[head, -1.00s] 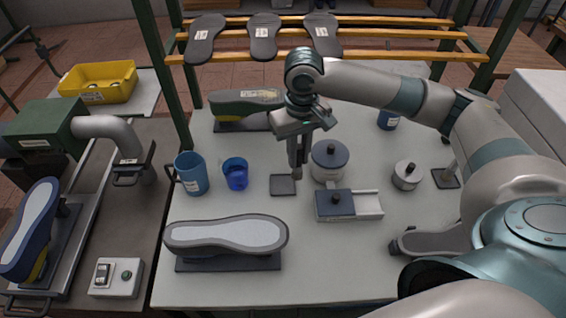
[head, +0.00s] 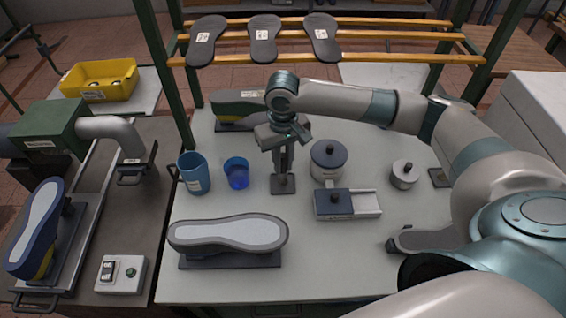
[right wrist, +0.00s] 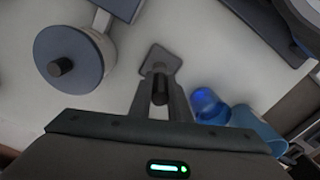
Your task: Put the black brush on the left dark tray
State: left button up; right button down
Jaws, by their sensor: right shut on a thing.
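The left dark tray (head: 275,189) is a small flat square on the grey-white table, right of the blue cups; it also shows in the right wrist view (right wrist: 167,56). My right gripper (head: 283,172) points down over this tray, shut on the black brush (right wrist: 160,88). Only the dark end of the brush shows between the fingers; the rest is hidden. The brush is low over the tray, and I cannot tell whether it touches it. My left gripper is not in view.
A blue mug (head: 194,173) and a blue cup (head: 237,173) stand left of the tray. A lidded round pot (head: 328,161) and a box with a dark slide (head: 333,203) are close on the right. A shoe last (head: 228,235) lies in front. Another dark tray (head: 439,178) is empty.

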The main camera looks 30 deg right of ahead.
jog(key=shift+f, duration=0.6)
jog(key=c, duration=1.7)
grip_release()
jog(key=shift+f, duration=0.1)
jog(key=shift+o, duration=0.2)
jog(key=shift+r, duration=0.5)
notch_tip(320, 180, up, 10)
jog(key=b, duration=0.3)
jog(key=shift+r, duration=0.65)
